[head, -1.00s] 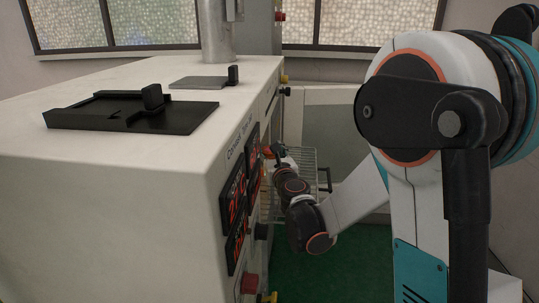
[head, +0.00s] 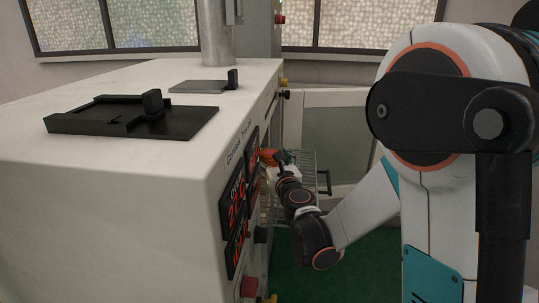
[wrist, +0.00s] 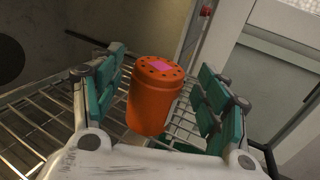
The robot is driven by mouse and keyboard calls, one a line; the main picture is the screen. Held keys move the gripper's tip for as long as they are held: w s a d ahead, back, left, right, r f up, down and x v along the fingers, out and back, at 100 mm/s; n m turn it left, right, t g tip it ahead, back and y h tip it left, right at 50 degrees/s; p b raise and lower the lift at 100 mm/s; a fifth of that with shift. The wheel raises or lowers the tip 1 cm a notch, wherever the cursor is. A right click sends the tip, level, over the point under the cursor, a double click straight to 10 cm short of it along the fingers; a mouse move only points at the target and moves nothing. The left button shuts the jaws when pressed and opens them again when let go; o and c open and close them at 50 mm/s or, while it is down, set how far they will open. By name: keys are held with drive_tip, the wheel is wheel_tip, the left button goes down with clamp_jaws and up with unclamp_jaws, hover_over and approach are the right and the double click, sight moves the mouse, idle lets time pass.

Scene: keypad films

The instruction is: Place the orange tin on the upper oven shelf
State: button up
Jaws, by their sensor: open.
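The orange tin (wrist: 155,103) stands upright on a wire shelf (wrist: 45,118) in the wrist view, its perforated lid showing a pink patch on top. My gripper (wrist: 162,72) is open, with one teal-padded finger on each side of the tin and visible gaps between pads and tin. In the head view the tin (head: 268,157) is a small orange patch by the oven's front, just beyond my gripper (head: 281,157). I cannot tell the shelf's level from the wrist view.
The white oven body (head: 100,210) with red displays (head: 235,198) stands close on the left of my arm. Its open door (head: 335,130) lies behind the arm. A wire rack (head: 307,162) juts from the opening. Green floor (head: 350,280) is clear below.

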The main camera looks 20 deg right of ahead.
drive_tip(key=s, duration=0.9)
drive_tip(key=shift+p, duration=0.35)
drive_tip(key=shift+s, duration=0.1)
